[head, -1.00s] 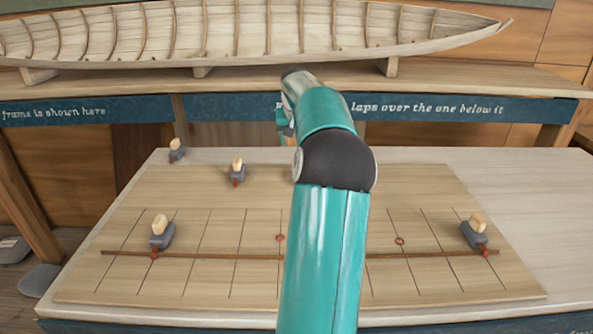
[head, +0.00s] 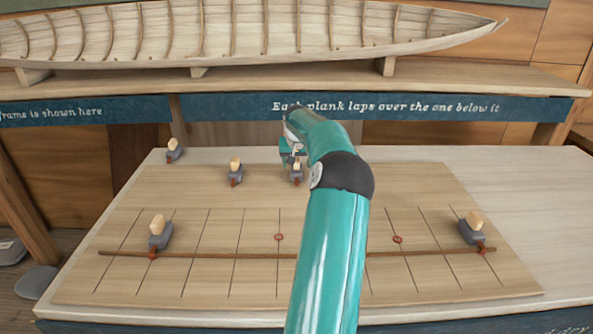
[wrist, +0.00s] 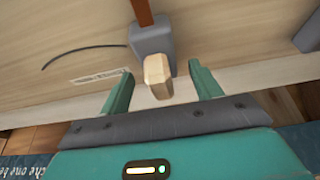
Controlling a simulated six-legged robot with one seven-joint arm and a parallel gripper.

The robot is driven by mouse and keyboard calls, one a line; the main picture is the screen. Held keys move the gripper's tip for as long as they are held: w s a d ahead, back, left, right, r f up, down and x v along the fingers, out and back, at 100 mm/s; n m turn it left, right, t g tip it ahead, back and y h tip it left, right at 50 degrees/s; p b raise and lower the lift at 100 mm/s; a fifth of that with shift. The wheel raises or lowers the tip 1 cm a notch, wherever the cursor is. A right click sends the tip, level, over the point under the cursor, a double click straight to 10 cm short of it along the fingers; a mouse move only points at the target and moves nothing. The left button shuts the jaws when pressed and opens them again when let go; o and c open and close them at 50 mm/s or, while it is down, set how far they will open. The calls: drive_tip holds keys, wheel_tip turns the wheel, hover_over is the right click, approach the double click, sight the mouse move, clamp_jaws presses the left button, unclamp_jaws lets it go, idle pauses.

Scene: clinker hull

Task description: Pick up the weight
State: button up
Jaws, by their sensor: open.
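A weight (head: 297,178), a grey block with a pale wooden knob and a reddish tip, stands on the back part of the board. In the wrist view a grey weight (wrist: 151,37) lies just ahead of my open gripper (wrist: 161,74). Its wooden knob (wrist: 158,77) shows between the two teal fingers, with a gap on each side. In the head view my arm partly hides the gripper above this weight. Similar weights stand at the back left (head: 235,172), far corner (head: 174,152), front left (head: 160,236) and front right (head: 472,231).
A thin brown batten (head: 220,256) runs across the lined board (head: 130,280), with a weight at each end. Red rings mark the board (head: 279,237) and (head: 397,239). A model hull (head: 240,35) stands on the shelf behind. The table's right side is clear.

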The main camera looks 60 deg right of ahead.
drive_tip(key=shift+w+d+f, duration=0.1)
drive_tip(key=shift+d+f, duration=0.05)
drive_tip(key=shift+f, duration=0.2)
drive_tip(key=shift+c, duration=0.4)
clamp_jaws()
drive_tip(key=shift+r, duration=0.1)
